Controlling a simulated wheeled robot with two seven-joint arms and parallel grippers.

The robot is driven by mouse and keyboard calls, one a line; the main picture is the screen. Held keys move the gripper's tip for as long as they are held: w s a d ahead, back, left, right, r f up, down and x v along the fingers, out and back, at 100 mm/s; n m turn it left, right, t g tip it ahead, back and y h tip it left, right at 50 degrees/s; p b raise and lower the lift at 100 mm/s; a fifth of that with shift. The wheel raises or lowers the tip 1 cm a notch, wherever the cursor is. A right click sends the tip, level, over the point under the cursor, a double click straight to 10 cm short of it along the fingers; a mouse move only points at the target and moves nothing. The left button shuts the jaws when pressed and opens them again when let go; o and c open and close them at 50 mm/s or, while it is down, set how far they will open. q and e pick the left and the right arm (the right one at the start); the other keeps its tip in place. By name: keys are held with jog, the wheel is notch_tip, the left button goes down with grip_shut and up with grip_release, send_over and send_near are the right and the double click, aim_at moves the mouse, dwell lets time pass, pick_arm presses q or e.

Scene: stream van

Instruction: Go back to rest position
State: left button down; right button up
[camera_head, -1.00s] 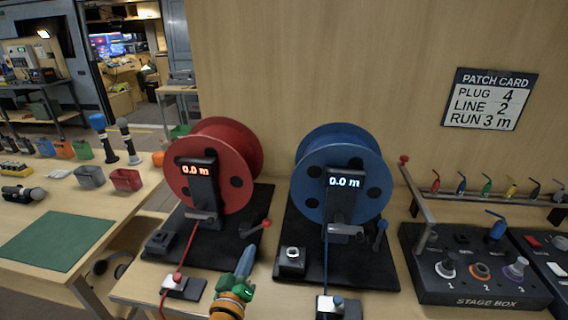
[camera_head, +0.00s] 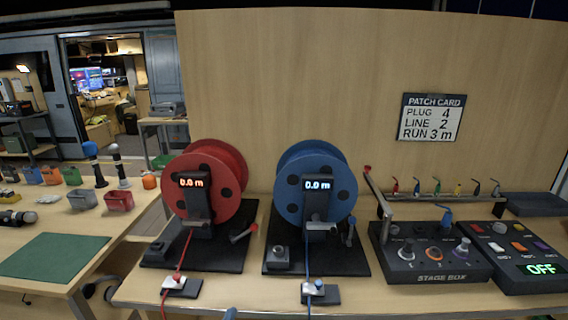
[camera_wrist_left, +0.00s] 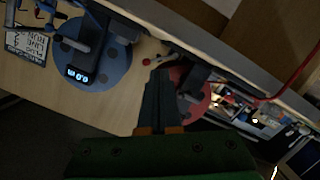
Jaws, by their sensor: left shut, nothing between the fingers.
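My left gripper (camera_wrist_left: 160,100) is shut and empty in the left wrist view, its dark fingers pressed together above a green body. The red cable reel (camera_head: 228,180) and the blue cable reel (camera_head: 290,205) stand upright on black bases, both reading 0.0 m. In the tilted left wrist view the blue reel (camera_wrist_left: 110,62) lies left of the fingers and the red reel (camera_wrist_left: 203,108) right, partly hidden. My right gripper is not in view.
The stage box (camera_head: 425,266) and a panel reading OFF (camera_head: 512,280) stand on the right. A patch card (camera_head: 431,117) hangs on the wooden wall. A side table with a green mat (camera_head: 50,256), bins and microphones is at left.

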pick_arm(q)
jog(key=s+a+f+m+g, duration=0.2)
jog(key=s+f+m+g, duration=0.5)
jog(key=s+f, duration=1.5)
jog(key=s+a+f+g, duration=0.2)
jog(key=s+f+g, duration=0.2)
jog(key=s, duration=0.5)
jog(key=s+a+f+m+g+y, duration=0.1)
jog(key=s+f, duration=0.4)
jog(key=s, duration=0.5)
jog(key=a+g, duration=0.1)
jog(key=g, duration=0.1)
jog(key=shift+s+g, duration=0.3)
jog(key=shift+g, duration=0.1)
jog(key=shift+d, duration=0.1)
